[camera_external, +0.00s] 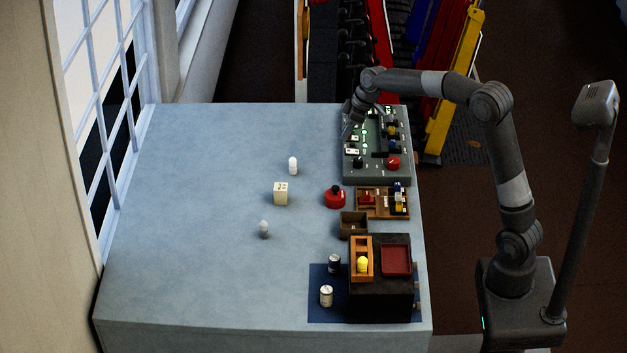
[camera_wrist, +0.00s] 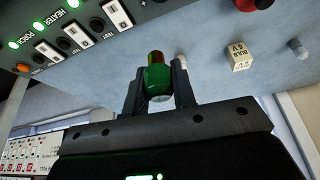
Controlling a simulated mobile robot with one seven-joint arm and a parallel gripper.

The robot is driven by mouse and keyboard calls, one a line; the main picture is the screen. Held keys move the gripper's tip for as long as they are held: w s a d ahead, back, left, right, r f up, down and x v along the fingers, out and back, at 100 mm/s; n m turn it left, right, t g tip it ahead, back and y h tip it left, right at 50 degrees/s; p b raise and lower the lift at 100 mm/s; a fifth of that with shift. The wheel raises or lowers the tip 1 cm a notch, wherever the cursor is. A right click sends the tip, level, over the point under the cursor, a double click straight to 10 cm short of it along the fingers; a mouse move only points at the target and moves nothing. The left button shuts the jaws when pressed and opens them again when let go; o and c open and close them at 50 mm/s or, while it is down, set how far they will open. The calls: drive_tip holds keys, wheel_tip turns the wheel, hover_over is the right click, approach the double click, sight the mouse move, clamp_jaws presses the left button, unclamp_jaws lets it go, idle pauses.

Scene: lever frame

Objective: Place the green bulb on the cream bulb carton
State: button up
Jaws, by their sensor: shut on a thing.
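My gripper (camera_wrist: 158,88) is shut on the green bulb (camera_wrist: 158,78), which sits between the two fingers with an amber-brown end beyond them. In the external view my gripper (camera_external: 349,130) is at the left edge of the control panel, and the bulb cannot be made out there. The cream bulb carton (camera_external: 281,193) stands on the blue-grey table, apart from my gripper, nearer the camera and to the left. It also shows in the wrist view (camera_wrist: 240,57), with "BULB 6V" lettering and nothing on its visible top.
A white bulb (camera_external: 293,165) and a grey bulb (camera_external: 264,228) stand near the carton. The control panel (camera_external: 376,172) has switches and lit green lamps. The table's left is clear.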

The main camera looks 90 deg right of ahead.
drive_tip(key=w+a+r+n+y, duration=0.1)
drive_tip(key=w+a+r, duration=0.1)
drive_tip(key=w+a, duration=0.3)
drive_tip(key=w+a+r+n, duration=0.2)
drive_tip(key=w, duration=0.5)
hover_over(279, 186)
wheel_tip(279, 186, down, 6)
drive_tip(key=shift+s+d+f, duration=0.1)
drive_tip(key=shift+f, duration=0.05)
drive_tip(key=shift+w+a+f, duration=0.2)
drive_tip(key=shift+f, duration=1.95)
drive_tip(key=shift+f, duration=0.1)
drive_tip(key=o, duration=1)
